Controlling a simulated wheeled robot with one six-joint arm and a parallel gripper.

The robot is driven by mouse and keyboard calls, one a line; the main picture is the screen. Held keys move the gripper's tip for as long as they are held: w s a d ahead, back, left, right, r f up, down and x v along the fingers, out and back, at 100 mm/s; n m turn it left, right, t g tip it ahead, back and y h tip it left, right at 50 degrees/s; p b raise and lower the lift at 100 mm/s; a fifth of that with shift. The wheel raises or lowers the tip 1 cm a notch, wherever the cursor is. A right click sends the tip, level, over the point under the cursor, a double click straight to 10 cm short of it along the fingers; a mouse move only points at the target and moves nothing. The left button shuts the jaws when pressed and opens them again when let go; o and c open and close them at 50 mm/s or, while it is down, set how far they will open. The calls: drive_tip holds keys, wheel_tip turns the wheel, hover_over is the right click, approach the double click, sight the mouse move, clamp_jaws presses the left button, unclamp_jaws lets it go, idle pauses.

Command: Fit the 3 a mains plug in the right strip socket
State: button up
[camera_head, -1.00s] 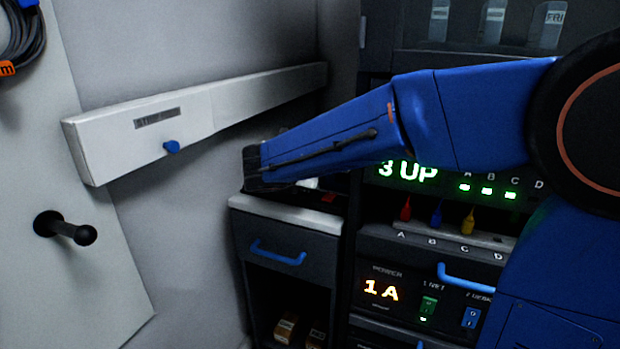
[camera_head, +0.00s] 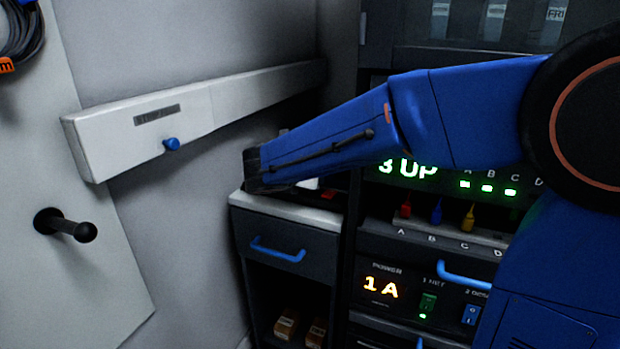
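My blue arm reaches in from the right across the middle of the view, and its dark far end is over the left part of a small counter (camera_head: 262,205). My gripper is not visible; the arm hides whatever is behind its far end. No mains plug can be made out. A long white casing (camera_head: 100,143) runs along the wall on the left, with a small grey label that is hard to read and a blue knob (camera_head: 171,144). No open socket shows on it. A small white thing and a red patch (camera_head: 329,194) show on the counter just below the arm.
A dark drawer with a blue handle (camera_head: 277,250) is under the counter, with small boxes (camera_head: 287,324) on a shelf below. At right, a rack panel reads "3 UP" (camera_head: 408,169); red, blue and yellow plugs stand below. A black peg (camera_head: 66,226) juts out at left.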

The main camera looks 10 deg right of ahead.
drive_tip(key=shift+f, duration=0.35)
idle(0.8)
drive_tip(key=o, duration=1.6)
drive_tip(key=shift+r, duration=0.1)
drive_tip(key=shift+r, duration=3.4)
